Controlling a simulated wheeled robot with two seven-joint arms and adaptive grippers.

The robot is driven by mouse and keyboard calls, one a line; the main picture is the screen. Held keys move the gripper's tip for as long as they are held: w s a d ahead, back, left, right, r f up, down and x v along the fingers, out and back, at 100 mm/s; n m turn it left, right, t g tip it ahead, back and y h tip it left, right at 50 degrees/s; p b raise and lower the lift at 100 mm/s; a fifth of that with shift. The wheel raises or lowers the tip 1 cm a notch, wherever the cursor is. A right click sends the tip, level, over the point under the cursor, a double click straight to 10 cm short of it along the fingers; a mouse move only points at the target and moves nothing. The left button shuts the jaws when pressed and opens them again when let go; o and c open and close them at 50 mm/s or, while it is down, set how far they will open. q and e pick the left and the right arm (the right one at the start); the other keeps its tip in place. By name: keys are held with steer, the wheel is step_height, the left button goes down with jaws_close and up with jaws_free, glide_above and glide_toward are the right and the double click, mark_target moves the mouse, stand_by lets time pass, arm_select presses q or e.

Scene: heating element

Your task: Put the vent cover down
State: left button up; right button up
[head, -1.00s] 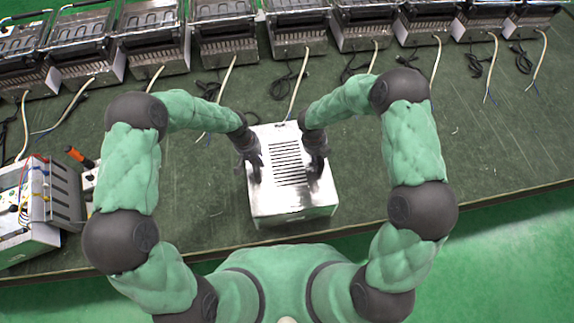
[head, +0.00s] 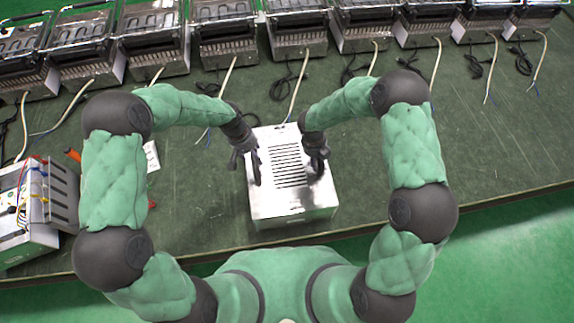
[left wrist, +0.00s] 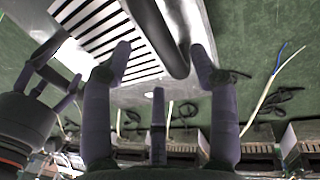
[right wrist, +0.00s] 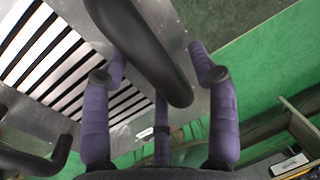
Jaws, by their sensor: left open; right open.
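The vent cover (head: 288,205) is a silver metal box shape with a slotted top, standing on the green table near its front edge. My left gripper (head: 246,165) is open at the cover's left side. In the left wrist view a black handle (left wrist: 160,35) of the cover shows between its spread fingers. My right gripper (head: 316,163) is open over the cover's right side. In the right wrist view another black handle (right wrist: 140,45) shows between its spread fingers. Whether any finger touches a handle I cannot tell.
The green table (head: 400,165) is mostly clear to the right. A row of similar metal heater units (head: 228,40) with loose cables stands along the back. An open box with wiring (head: 35,205) and an orange-handled tool (head: 72,155) lie at the left.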

steer(key=shift+r, duration=0.1)
arm_select(q)
step_height(320, 180, up, 7)
steer(key=a, duration=0.1)
steer(key=shift+a+f, duration=0.15)
steer(key=shift+f, duration=0.05)
arm_select(e)
step_height(320, 180, up, 12)
steer(key=a, duration=0.2)
steer(key=shift+s+a+f, duration=0.15)
steer(key=shift+f, duration=0.05)
arm_select(q)
steer(key=shift+s, duration=0.1)
stand_by(0.3)
